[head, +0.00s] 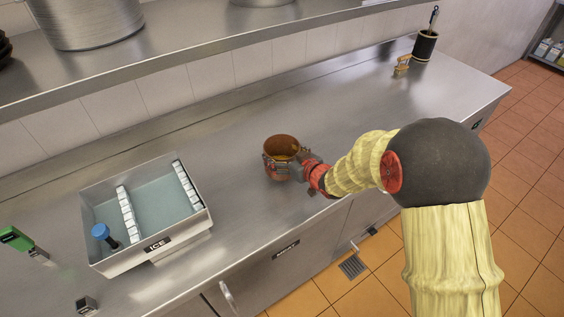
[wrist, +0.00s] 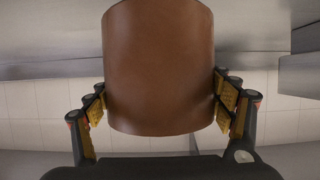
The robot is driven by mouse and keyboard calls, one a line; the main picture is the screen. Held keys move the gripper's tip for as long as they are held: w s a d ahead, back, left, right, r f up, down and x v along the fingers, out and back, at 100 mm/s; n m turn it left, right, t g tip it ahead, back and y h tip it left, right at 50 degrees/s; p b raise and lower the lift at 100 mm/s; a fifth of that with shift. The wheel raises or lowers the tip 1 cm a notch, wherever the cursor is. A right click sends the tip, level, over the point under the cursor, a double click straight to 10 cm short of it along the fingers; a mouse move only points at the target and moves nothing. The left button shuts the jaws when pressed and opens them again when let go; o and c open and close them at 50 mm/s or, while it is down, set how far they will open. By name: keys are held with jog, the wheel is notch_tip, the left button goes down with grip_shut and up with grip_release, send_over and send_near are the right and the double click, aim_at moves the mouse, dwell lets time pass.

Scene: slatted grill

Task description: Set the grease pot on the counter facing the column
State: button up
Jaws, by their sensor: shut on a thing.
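The grease pot (head: 281,146) is a round brown pot with an open top. It also fills the middle of the wrist view (wrist: 158,65). My gripper (head: 285,165) is shut on it, with one finger pressed on each side of its wall in the wrist view (wrist: 160,108). The pot looks upright at the steel counter (head: 345,112), near the middle of its length. I cannot tell whether its base touches the counter. No column stands out clearly in these views.
A green object (head: 15,238) lies further left. A dark holder (head: 425,46) stands at the far right end. A steel shelf (head: 190,45) runs above the back. Counter around the pot is clear.

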jog(key=shift+w+f, duration=0.25)
jog(key=shift+f, duration=0.1)
jog(key=shift+f+b, duration=0.6)
jog(key=shift+f, duration=0.7)
jog(key=shift+f, duration=0.2)
jog(key=o, duration=1.7)
jog(key=shift+s, duration=0.1)
